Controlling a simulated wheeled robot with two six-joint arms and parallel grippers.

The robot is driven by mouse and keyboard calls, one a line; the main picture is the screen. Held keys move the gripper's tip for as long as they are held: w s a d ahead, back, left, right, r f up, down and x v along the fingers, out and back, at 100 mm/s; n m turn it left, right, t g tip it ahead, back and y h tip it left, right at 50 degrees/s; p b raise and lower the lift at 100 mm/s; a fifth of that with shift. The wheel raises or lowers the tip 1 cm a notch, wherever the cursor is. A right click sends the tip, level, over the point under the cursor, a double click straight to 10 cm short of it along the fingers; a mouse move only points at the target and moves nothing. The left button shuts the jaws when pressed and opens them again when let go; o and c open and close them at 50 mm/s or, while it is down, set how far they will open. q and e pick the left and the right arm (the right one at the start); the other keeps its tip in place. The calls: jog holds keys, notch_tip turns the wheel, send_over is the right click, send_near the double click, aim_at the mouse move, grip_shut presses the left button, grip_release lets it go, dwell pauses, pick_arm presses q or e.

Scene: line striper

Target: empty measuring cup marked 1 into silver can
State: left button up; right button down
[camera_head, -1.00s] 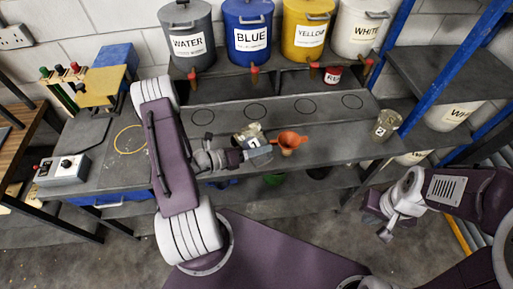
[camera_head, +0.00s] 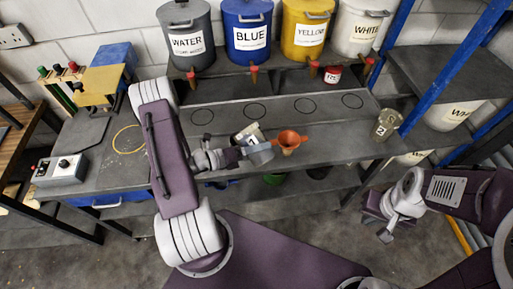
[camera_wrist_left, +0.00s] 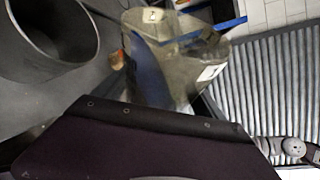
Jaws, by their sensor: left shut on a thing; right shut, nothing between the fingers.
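My left gripper (camera_head: 262,152) is shut on a clear, smoky measuring cup (camera_head: 247,133) with a white label, held tilted above the bench. In the left wrist view the cup (camera_wrist_left: 170,62) fills the upper middle, with two white label patches; the mark is hard to read. An orange funnel (camera_head: 290,139) is just right of the cup. A grey, round-mouthed hollow vessel (camera_wrist_left: 50,35) is at the left of the wrist view; I cannot tell whether it is the silver can. No silver can shows clearly in the head view. My right gripper (camera_head: 385,235) is shut and empty.
A second cup marked 2 (camera_head: 387,124) stands at the bench's right end. WATER (camera_head: 187,42), BLUE (camera_head: 247,37), YELLOW (camera_head: 308,33) and WHITE (camera_head: 360,30) buckets stand on the shelf behind. A control box (camera_head: 60,169) is at left. The bench (camera_head: 320,150) has drawn circles and bare room.

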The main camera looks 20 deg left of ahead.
dwell(0.4)
pick_arm(q)
jog(key=shift+f+n+b, duration=0.2)
jog(key=shift+n+b, duration=0.1)
jog(key=shift+r, duration=0.1)
jog(key=shift+r+n, duration=0.1)
jog(key=shift+n, duration=0.2)
dwell(0.6)
